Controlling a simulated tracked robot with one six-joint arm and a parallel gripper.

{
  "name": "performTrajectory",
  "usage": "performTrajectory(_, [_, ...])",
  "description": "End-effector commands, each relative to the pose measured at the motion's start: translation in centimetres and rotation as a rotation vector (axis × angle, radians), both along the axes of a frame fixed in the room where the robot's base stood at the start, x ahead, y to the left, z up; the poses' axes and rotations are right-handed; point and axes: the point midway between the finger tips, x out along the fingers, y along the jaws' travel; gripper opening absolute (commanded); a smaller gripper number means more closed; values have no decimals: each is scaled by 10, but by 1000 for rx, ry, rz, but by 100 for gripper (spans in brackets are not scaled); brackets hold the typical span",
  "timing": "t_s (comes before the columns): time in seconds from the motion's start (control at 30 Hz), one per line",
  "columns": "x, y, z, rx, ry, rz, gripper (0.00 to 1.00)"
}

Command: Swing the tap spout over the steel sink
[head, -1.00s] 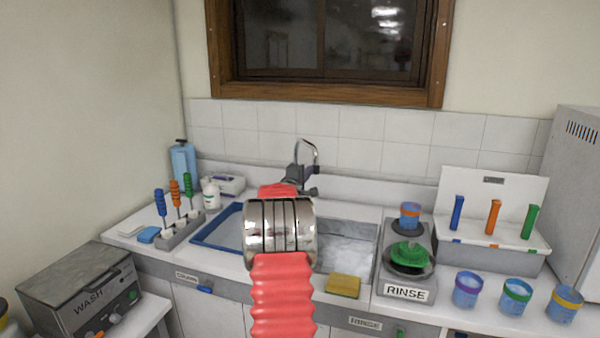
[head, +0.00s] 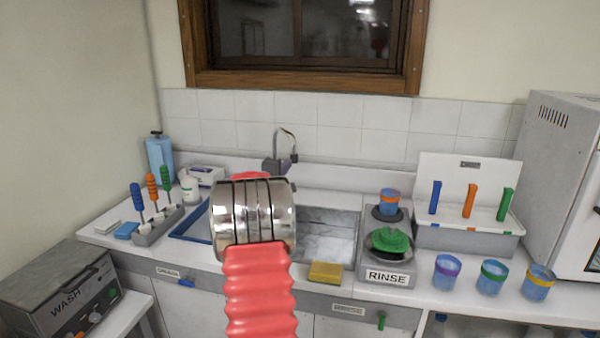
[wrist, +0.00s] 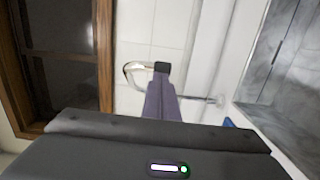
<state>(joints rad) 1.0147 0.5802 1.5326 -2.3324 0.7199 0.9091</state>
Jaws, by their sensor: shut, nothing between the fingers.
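The chrome tap spout (head: 290,137) arches up at the back of the counter, near the wall tiles. In the wrist view its curved pipe (wrist: 129,76) loops beside the dark tip of my gripper (wrist: 161,69). My gripper (head: 293,158) is shut with nothing held, right at the spout in the head view; whether it touches the pipe I cannot tell. The steel sink (head: 325,240) lies in the counter at front right of the tap, its left part hidden by my arm. The tap's lower part is largely hidden behind my gripper.
A blue-rimmed basin (head: 190,222) is left of the steel sink. A yellow sponge (head: 325,272) lies on the sink's front edge. The rinse unit (head: 388,278) stands right of it. A handle rack (head: 160,228) and blue bottle (head: 160,160) stand left. The window (head: 300,45) is above.

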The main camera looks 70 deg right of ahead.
Motion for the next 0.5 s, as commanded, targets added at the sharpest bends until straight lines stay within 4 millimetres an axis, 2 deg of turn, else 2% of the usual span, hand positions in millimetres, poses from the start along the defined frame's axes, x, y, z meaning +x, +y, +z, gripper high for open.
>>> performTrajectory(0.3, [-47, 16, 0, 0, -1, 1, 0])
performTrajectory(0.5, [-61, 21, -1, 0, -1, 3, 0])
